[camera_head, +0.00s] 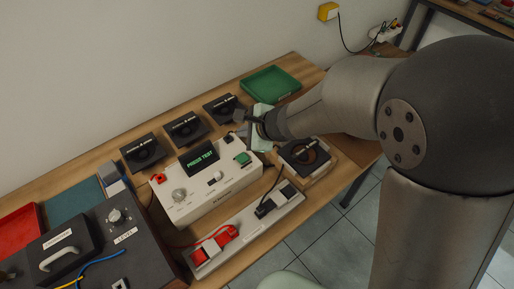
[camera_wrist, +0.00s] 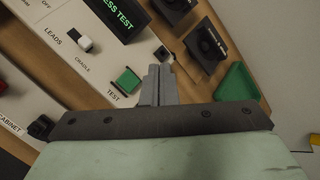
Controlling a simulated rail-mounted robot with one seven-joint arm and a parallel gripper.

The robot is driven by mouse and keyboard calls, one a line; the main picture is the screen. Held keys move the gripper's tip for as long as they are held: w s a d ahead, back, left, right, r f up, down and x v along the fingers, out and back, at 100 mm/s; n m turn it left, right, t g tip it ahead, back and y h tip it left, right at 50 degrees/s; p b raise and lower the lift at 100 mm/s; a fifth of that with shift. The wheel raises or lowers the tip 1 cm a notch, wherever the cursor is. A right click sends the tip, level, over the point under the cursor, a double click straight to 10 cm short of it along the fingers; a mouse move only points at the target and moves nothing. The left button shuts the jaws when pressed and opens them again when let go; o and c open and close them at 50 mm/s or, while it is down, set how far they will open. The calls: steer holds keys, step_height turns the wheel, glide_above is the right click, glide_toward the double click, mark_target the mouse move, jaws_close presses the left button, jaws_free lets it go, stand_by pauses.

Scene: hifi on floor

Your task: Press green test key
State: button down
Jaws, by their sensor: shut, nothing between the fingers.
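The green test key (camera_head: 242,159) is a square green button on the right end of the white tester's (camera_head: 197,204) top face. In the wrist view the green key (camera_wrist: 128,81) sits beside the "TEST" label, just left of the fingers. The tester's display (camera_head: 199,158) reads "PRESS TEST". My gripper (camera_head: 241,116) is above the tester's right end, up and behind the key in the head view. In the wrist view my gripper (camera_wrist: 160,72) has its fingers together and empty. The fingertips look close to the key but apart from it; their height above the panel is hard to tell.
Black speaker-like units (camera_head: 185,129) stand behind the tester, and another (camera_head: 304,155) lies to its right. A green tray (camera_head: 271,84) is at the back right. A white strip (camera_head: 247,231) with red and black plugs lies in front. A black case (camera_head: 67,249) stands at left.

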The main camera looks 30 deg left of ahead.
steer(key=shift+a+f, duration=0.1)
steer(key=shift+a, duration=0.05)
steer(key=b, duration=0.6)
glide_above(246, 159)
step_height(246, 159, down, 7)
steer(key=shift+s+f, duration=0.1)
steer(key=shift+f, duration=0.05)
steer(key=shift+a+f+b, duration=0.1)
steer(key=shift+f+b, duration=0.65)
steer(key=shift+b, duration=0.2)
stand_by(1.2)
steer(key=shift+f+b, duration=0.4)
steer(key=shift+b, duration=0.25)
